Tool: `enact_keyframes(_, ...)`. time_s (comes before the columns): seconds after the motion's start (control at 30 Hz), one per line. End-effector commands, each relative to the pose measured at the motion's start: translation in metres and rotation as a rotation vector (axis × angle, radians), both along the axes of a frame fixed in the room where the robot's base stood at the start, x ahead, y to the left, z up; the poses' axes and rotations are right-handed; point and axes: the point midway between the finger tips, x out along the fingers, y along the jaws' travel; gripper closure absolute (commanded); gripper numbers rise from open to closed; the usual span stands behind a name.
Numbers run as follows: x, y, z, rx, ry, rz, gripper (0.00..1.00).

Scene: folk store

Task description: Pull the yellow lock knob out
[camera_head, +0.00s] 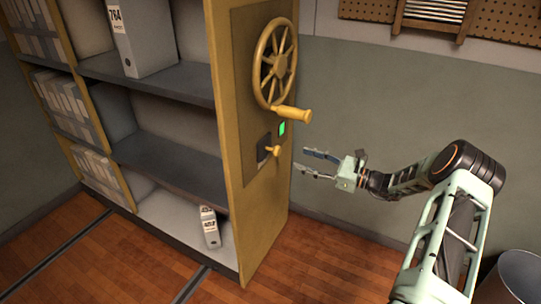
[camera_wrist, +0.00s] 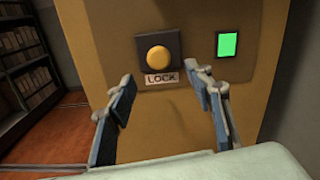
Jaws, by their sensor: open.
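The yellow lock knob (camera_head: 272,150) sticks out from a dark plate on the yellow end panel of the shelf unit. In the wrist view the knob (camera_wrist: 157,57) shows as a round button above a label reading LOCK (camera_wrist: 161,78). My gripper (camera_head: 312,163) is open and empty, to the right of the knob and a little lower. In the wrist view its two fingers (camera_wrist: 168,95) stand on either side below the knob, apart from it, pointing toward the panel.
A yellow handwheel (camera_head: 275,65) with a protruding handle (camera_head: 292,113) is above the knob. A lit green square (camera_head: 282,128) is just above and right of the knob. Shelves with binders (camera_head: 140,35) stand left. Floor rails (camera_head: 65,250) run below.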

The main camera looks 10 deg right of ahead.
Motion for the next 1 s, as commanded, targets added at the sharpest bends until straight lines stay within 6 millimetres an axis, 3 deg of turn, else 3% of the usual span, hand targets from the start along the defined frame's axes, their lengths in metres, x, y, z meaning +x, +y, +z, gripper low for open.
enact_keyframes(0.5,0.051,0.073,-0.002,-0.005,0.001,0.006,0.53)
enact_keyframes(0.7,0.059,0.084,-0.001,-0.005,0.002,0.005,0.53)
enact_keyframes(1.0,0.06,0.085,0.0,-0.005,0.003,0.005,0.55)
